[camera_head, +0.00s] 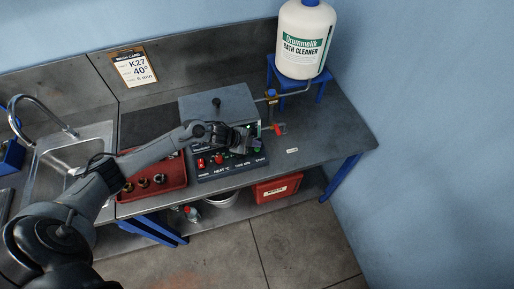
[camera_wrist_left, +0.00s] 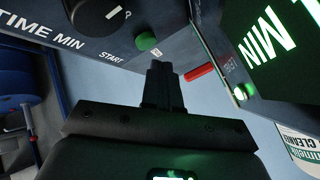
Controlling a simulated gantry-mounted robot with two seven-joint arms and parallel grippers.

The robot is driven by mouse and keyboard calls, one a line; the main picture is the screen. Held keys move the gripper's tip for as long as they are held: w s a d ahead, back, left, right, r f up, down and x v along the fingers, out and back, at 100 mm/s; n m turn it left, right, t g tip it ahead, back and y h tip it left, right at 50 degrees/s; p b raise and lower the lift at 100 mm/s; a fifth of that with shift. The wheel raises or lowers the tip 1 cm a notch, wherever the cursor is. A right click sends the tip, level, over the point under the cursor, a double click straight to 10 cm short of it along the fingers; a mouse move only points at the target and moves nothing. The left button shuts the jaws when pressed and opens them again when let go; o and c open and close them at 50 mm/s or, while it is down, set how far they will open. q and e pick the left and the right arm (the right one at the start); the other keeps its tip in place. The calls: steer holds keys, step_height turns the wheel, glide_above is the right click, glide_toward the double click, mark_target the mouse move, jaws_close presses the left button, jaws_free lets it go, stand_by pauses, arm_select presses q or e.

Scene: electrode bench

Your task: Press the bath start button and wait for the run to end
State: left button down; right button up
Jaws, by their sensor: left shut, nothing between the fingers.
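The bath (camera_head: 215,103) is a grey box with a closed lid and a dark sloped control panel (camera_head: 225,168) marked HEAT °C, TIME MIN and START. In the left wrist view the green start button (camera_wrist_left: 146,40) sits beside the START label, next to a black TIME MIN knob (camera_wrist_left: 98,14). My left gripper (camera_head: 256,146) is over the right end of the panel, shut and empty. In the left wrist view its fingertips (camera_wrist_left: 159,66) are close to the button; I cannot tell whether they touch it. A display (camera_wrist_left: 268,45) reading MIN and a green lamp (camera_wrist_left: 240,92) are lit.
A red tray (camera_head: 160,192) with small parts is left of the bath, then a sink (camera_head: 70,160) with a tap. A BATH CLEANER bottle (camera_head: 304,42) stands on a blue stand behind right. A red valve handle (camera_head: 279,129) is near the gripper. The right bench end is mostly clear.

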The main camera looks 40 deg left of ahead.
mark_target(255, 151)
arm_select(q)
steer(key=shift+r+p, duration=1.95)
steer(key=shift+r, duration=0.4)
steer(key=shift+f, duration=0.1)
